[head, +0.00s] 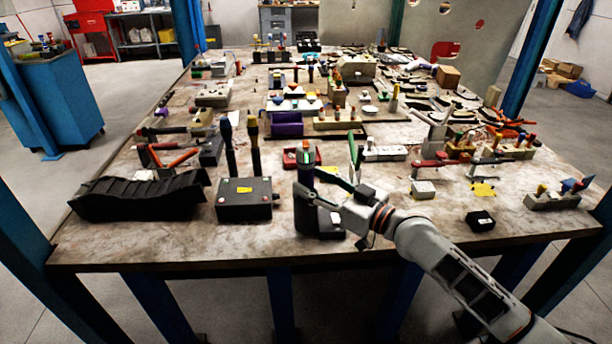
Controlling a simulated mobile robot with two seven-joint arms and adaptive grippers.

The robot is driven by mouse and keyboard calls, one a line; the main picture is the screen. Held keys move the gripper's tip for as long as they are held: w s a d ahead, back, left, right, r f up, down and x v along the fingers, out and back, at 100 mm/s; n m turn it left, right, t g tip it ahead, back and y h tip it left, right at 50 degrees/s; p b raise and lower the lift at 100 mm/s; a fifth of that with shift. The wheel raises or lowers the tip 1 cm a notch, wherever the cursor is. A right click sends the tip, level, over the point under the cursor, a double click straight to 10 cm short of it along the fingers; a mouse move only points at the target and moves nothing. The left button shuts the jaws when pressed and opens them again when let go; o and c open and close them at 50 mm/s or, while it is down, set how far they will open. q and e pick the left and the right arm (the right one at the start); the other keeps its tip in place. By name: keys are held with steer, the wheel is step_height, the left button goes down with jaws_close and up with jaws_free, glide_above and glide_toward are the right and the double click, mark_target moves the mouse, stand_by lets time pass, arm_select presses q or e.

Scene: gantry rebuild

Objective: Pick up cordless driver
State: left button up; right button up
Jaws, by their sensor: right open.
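What looks like the cordless driver (306,160) stands upright near the front middle of the table, dark with a green and orange top. A black block-like base or holder (318,222) is at its lower end; I cannot tell whether they are one piece. My right gripper (318,188) comes in from the lower right with its fingers open, pointing left at the driver's lower part. I cannot tell whether a finger touches it. The gripper partly hides the driver's lower part. My left gripper is not in view.
A black box (245,200) with two upright-handled tools stands left of the driver. A black ridged tray (135,195) lies further left. A green-edged upright piece (355,155) rises just behind the gripper. A small black box (480,221) sits at right. The table's (400,237) front strip is mostly clear.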

steer(key=shift+x, duration=1.25)
jaws_close()
steer(key=shift+r, duration=0.15)
